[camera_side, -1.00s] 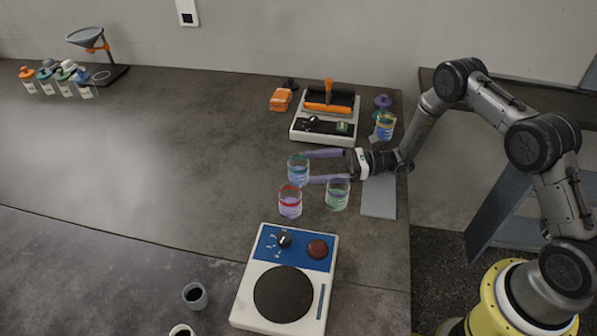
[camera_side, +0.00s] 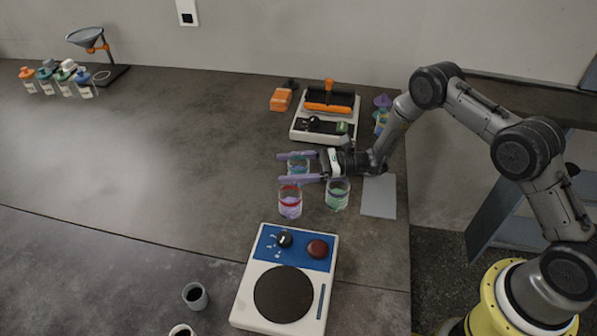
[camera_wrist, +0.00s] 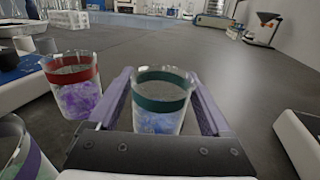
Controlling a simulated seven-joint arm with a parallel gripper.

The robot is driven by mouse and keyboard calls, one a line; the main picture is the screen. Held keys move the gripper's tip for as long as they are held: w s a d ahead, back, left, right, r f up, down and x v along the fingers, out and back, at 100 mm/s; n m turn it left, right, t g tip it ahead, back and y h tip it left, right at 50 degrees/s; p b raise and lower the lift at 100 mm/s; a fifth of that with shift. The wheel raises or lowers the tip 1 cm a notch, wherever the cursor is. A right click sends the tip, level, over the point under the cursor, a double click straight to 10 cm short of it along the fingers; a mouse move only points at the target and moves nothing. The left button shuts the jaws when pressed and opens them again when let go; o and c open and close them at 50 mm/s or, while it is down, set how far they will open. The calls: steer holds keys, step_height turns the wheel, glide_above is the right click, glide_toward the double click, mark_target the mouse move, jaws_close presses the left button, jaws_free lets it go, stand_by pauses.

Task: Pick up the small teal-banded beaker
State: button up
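The teal-banded beaker (camera_side: 298,167), a clear cup with bluish contents, stands upright on the bench. My gripper (camera_side: 281,168) is open and low, with one lilac finger on each side of it. In the wrist view the beaker (camera_wrist: 161,104) sits between the fingers, with a narrow gap visible on each side. The fingers partly hide it in the side view.
A red-banded beaker (camera_side: 290,205) with purple contents and a beaker with green contents (camera_side: 338,196) stand close by. A blue and white device (camera_side: 262,250) is in front. A white and black device (camera_side: 325,126) stands behind. The bench to the left is clear.

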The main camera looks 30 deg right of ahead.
steer(key=c, duration=1.2)
steer(key=shift+r, duration=0.15)
steer(key=shift+r, duration=1)
steer(key=shift+s+d+r, duration=0.7)
steer(key=shift+s+r, duration=1.55)
steer(key=shift+r, duration=0.35)
steer(key=shift+s+d+r, duration=0.65)
steer(key=shift+s+r, duration=1.55)
steer(key=shift+r, duration=0.45)
steer(key=shift+s+d+r, duration=0.7)
steer(key=shift+s+r, duration=1.55)
steer(key=shift+r, duration=0.35)
